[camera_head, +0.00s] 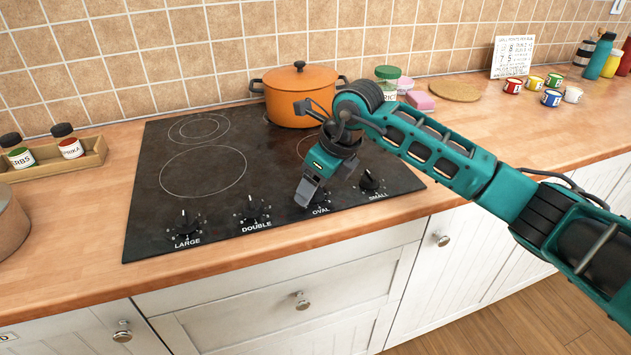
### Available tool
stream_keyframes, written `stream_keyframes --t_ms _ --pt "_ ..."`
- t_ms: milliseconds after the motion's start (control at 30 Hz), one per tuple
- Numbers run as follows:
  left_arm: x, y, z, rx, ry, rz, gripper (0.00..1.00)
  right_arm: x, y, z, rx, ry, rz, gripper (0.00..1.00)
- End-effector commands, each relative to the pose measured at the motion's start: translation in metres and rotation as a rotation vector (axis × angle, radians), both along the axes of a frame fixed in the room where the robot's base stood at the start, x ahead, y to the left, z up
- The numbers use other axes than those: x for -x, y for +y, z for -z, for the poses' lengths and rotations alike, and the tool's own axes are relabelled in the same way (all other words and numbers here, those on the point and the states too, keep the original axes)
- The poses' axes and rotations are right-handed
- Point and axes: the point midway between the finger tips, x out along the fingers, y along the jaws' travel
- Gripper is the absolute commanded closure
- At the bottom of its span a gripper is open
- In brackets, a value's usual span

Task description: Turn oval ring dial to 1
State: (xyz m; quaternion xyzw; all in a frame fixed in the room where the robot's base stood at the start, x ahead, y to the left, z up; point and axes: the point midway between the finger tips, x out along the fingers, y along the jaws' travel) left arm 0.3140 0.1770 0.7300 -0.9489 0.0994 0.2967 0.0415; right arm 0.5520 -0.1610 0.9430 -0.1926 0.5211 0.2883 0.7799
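The black cooktop (150,215) has a row of dials along its front edge, labelled LARGE, DOUBLE, OVAL and SMALL. My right gripper (307,192) reaches down from the right onto the spot of the oval ring dial, just behind its OVAL label (320,210). The gripper covers that dial's knob and most of its scale, so its setting is hidden. I cannot tell whether the fingers are shut on the knob or only around it. My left gripper is not in view.
The small dial (370,181) is close to the right of my gripper, and the double dial (251,209) is to its left. An orange pot (297,97) stands behind my arm. A spice rack (62,158) is at the left. The front left of the cooktop is clear.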

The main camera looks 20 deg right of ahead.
Motion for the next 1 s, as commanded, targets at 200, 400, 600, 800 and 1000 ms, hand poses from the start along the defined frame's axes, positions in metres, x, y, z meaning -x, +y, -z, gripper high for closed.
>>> stream_keyframes --t_ms 200,400,600,800,1000 --pt "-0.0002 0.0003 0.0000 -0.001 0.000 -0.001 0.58 0.0000 -0.0001 0.0001 0.000 0.000 0.000 0.37" --pt "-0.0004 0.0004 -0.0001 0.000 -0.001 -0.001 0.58 -0.0001 -0.0002 -0.0002 0.000 0.000 0.001 0.56" --pt "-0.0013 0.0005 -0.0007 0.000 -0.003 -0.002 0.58 0.0000 -0.0003 -0.0004 0.000 0.000 0.001 0.75" --pt "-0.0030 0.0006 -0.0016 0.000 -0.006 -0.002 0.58 0.0000 -0.0003 -0.0005 0.000 0.000 0.001 0.91" --pt "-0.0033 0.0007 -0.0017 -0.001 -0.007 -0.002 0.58 0.0000 -0.0002 -0.0006 0.001 -0.001 0.021 0.91"
